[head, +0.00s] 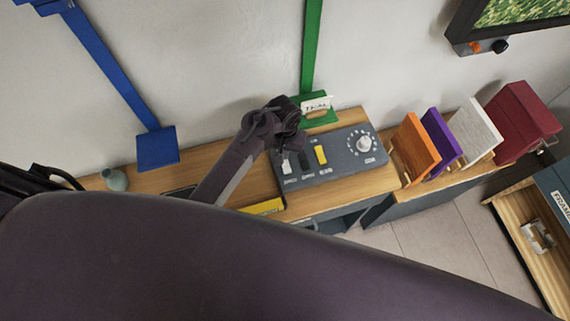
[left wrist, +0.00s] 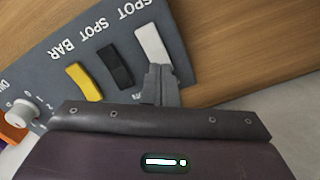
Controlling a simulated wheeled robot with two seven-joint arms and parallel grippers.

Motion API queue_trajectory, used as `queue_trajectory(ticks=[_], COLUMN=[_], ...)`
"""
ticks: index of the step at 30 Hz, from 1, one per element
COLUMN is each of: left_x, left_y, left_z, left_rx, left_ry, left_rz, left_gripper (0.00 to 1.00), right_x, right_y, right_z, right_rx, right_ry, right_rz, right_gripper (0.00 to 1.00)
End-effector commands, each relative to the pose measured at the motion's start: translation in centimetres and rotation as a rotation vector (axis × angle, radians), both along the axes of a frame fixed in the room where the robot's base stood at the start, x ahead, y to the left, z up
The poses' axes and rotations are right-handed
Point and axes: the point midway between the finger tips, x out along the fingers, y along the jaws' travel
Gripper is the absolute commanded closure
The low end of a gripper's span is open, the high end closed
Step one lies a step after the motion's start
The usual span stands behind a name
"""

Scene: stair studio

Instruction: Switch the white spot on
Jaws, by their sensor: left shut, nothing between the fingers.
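The grey control panel (head: 345,170) lies on the wooden desk and carries a white, a black and a yellow rocker switch and a round dial. In the left wrist view the white spot switch (left wrist: 152,43) is beside the black spot switch (left wrist: 115,65) and the yellow bar switch (left wrist: 83,82). My left gripper (left wrist: 160,82) is shut and empty, its fingertips at the near end of the white switch; whether they touch it I cannot tell. In the head view my left gripper (head: 286,142) is over the panel's left part, hiding some of it. My right gripper is not in view.
The dial (head: 363,143) is at the panel's right. A green stand (head: 318,112) with a white tag stands behind the panel. Orange (head: 415,148), purple (head: 441,138) and white boards stand to the right. A blue stand (head: 157,148) and a small vase (head: 115,180) are left.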

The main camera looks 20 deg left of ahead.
Motion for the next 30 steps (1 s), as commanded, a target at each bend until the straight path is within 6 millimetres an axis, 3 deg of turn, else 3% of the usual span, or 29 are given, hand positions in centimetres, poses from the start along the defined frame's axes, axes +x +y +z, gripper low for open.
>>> queue_trajectory(ticks=[30], left_x=[0.0], left_y=[0.0], left_z=[-1.6], left_rx=[0.000], left_ry=[-0.001], left_rz=[-0.001], left_gripper=[1.00], right_x=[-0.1], right_y=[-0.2], right_z=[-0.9], right_rx=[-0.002], right_ry=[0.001], right_rz=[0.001], right_gripper=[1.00])
